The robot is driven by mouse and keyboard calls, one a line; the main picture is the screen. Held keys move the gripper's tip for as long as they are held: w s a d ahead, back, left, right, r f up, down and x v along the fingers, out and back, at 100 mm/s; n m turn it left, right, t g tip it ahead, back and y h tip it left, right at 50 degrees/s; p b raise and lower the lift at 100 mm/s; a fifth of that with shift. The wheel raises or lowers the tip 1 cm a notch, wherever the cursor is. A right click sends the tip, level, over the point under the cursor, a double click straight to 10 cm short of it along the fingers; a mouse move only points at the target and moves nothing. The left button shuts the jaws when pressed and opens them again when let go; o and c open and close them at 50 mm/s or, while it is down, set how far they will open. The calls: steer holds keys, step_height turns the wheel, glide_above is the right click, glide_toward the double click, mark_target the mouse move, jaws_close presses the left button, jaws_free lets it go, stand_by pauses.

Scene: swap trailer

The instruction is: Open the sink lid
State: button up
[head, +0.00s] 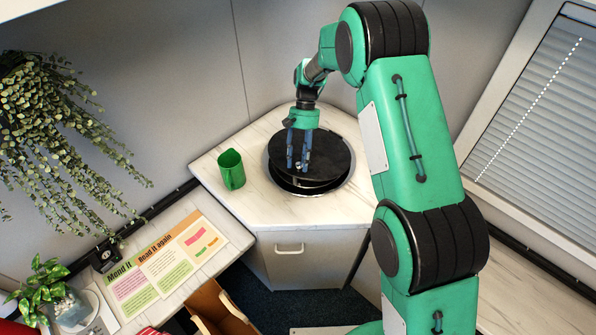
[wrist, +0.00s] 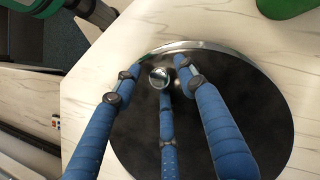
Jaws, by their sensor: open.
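The sink lid (head: 330,158) is a dark round disc lying over the round sink (head: 297,191) in the counter. Some of the sink's rim and dark inside show along the lid's near edge. The lid fills much of the wrist view (wrist: 258,110), with a small round silver knob (wrist: 159,77) on it. My gripper (head: 298,164) points down over the lid with its blue fingers spread. In the wrist view the fingers stand around the knob, apart from it as far as I can see. Whether the fingertips touch the lid is unclear.
A poster board (head: 165,262) and a potted plant (head: 45,290) lie further left. Walls (head: 290,50) close in behind the sink. The pale counter (head: 262,206) is clear in front of the mug.

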steer(key=shift+s+a+f+t+h+b, duration=0.2)
steer(key=shift+f+b, duration=0.2)
steer(key=shift+f, duration=0.3)
steer(key=shift+s+a+f+t+h+b, duration=0.1)
steer(key=shift+a+f+t+h+b, duration=0.2)
steer(key=shift+f, duration=0.4)
steer(key=shift+d, duration=0.2)
steer(key=shift+c, duration=0.5)
